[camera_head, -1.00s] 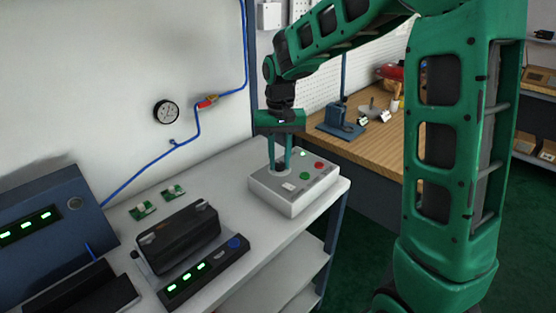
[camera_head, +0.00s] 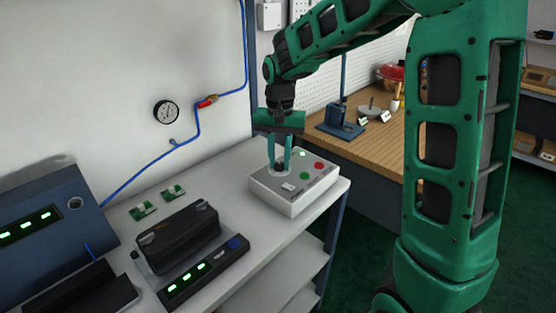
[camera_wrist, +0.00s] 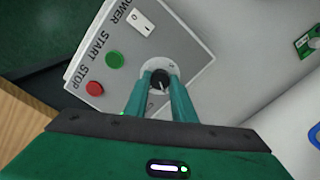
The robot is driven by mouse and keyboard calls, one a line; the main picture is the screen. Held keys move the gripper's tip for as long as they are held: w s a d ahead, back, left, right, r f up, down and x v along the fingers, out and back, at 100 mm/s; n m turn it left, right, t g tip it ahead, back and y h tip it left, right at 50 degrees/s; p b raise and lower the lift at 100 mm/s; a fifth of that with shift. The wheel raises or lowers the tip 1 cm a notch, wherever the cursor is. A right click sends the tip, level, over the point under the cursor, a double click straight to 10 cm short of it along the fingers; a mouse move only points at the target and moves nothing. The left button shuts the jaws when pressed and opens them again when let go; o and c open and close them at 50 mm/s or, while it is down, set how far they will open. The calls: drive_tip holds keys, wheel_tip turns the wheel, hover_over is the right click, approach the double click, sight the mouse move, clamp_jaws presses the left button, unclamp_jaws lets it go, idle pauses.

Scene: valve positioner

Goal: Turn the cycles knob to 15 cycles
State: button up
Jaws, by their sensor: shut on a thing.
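The white control box (camera_head: 292,205) stands at the right end of the white bench. The dark cycles knob (camera_wrist: 159,78) sits on a pale round dial (camera_wrist: 150,66) on its top panel in the wrist view. My gripper (camera_head: 279,168) points down over the box, and its two green fingers are shut on the knob, one on each side; it also shows in the wrist view (camera_wrist: 160,82). The fingers hide part of the dial, and its numbers are too small to read. The panel also bears a green START button (camera_wrist: 115,60), a red STOP button (camera_wrist: 95,89) and a POWER switch (camera_wrist: 142,22).
On the same bench are a black case (camera_head: 180,238), a unit with green lights (camera_head: 205,275) and two small green boards (camera_head: 143,211). A blue hose (camera_head: 150,170) and a gauge (camera_head: 166,112) are on the wall. A wooden bench (camera_head: 375,146) stands behind.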

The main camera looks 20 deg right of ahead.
sight(279, 163)
drive_tip(key=o, duration=0.8)
drive_tip(key=shift+w+r, duration=0.15)
drive_tip(key=shift+w, duration=0.1)
drive_tip(key=shift+o, duration=1.3)
drive_tip(key=shift+s, duration=0.1)
wheel_tip(279, 163, up, 11)
drive_tip(key=shift+f, duration=0.2)
